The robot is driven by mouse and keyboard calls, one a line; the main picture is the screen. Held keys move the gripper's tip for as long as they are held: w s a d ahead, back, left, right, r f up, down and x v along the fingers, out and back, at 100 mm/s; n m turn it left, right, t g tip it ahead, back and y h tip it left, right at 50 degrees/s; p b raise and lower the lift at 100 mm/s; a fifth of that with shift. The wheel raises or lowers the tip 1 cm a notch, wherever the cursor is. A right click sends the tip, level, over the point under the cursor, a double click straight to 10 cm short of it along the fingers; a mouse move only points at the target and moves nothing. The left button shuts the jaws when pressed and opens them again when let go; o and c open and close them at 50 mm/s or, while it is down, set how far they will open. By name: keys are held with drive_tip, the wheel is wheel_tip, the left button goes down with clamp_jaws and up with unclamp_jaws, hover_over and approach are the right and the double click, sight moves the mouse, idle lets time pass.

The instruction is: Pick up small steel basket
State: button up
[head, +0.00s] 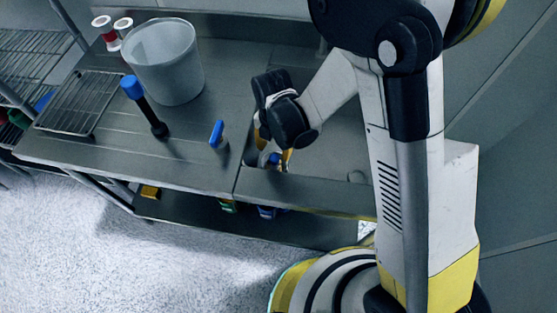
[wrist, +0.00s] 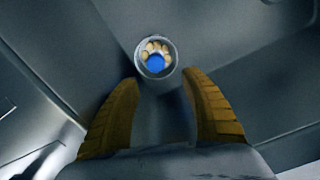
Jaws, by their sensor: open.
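A small round metal container (wrist: 139,64), which looks like the small steel basket, stands in the upper middle of the wrist view. It holds several tan pieces and a blue piece. My gripper (wrist: 161,80) is open, its two yellow fingers spread apart just below the container in the picture, with nothing between them. In the head view my gripper (head: 275,152) reaches down into the sunken basin (head: 330,165) on the right of the counter. A bit of blue (head: 274,158) shows by the fingers; the rest of the container is hidden there.
A large translucent bucket (head: 170,65), a black tool with a blue top (head: 145,105) and a small blue-handled item (head: 217,133) stand on the counter left of the basin. A wire rack (head: 80,102) lies farther left. The basin's walls (wrist: 62,88) surround the container.

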sight(274, 158)
wheel_tip(274, 158, down, 3)
drive_tip(key=shift+f+b, duration=0.15)
drive_tip(key=shift+b, duration=0.3)
drive_tip(key=f+b, duration=0.1)
drive_tip(key=f, duration=0.1)
drive_tip(key=w+f+b, duration=0.1)
drive_tip(key=f, duration=0.2)
drive_tip(key=shift+f+b, duration=0.1)
drive_tip(key=shift+b, duration=0.2)
drive_tip(key=shift+c, duration=0.6)
clamp_jaws()
